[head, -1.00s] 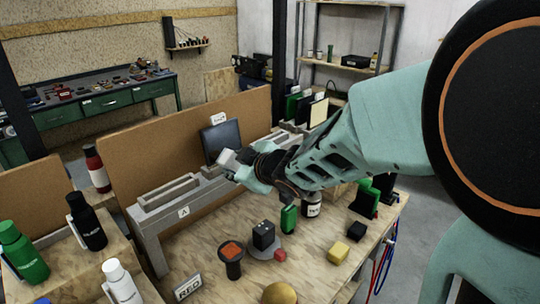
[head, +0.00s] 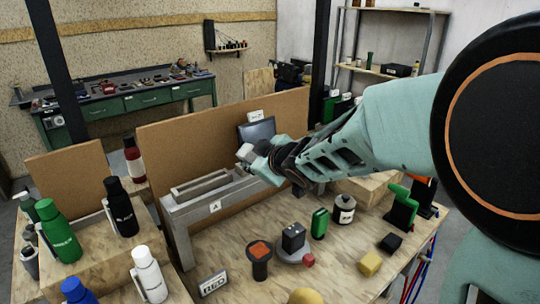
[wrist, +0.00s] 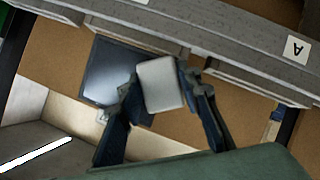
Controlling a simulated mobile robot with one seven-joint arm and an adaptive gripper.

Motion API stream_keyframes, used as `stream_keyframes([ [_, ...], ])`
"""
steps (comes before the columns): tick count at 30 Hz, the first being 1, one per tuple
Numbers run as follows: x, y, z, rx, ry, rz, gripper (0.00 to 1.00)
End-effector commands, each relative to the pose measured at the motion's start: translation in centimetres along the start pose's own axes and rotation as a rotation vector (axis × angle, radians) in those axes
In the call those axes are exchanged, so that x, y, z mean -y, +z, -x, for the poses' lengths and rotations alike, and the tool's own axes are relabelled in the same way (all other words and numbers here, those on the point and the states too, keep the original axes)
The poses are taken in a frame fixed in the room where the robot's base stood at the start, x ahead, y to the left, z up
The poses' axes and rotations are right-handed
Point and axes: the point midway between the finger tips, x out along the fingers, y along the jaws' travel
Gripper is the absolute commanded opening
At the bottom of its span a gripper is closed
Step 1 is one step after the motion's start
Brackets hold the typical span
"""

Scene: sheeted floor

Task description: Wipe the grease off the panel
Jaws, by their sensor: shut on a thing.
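The dark square panel (head: 257,130) stands upright at the brown backboard, behind the grey rail. It also shows in the wrist view (wrist: 103,72), partly covered by my gripper. I cannot make out grease on it. My gripper (head: 254,158) is in front of the panel's lower part in the head view. In the wrist view my gripper (wrist: 163,86) is shut on a pale grey block (wrist: 161,84), one finger on each side. The block overlaps the panel's right edge in that view; I cannot tell whether they touch.
The grey rail (head: 195,206), marked A, runs along the brown backboard (head: 165,150). Bottles, including a green one (head: 60,232), stand on the left. A black box (head: 293,238), a green can (head: 319,223) and a yellow block (head: 370,263) are among the things on the wooden table.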

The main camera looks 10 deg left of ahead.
Motion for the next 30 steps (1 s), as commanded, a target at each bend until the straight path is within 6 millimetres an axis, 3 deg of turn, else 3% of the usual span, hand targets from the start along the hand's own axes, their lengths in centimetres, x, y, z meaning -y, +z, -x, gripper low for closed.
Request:
stream_keyframes([
  [30, -0.01, -0.40, -0.88, -0.002, 0.000, 0.000, 0.12],
])
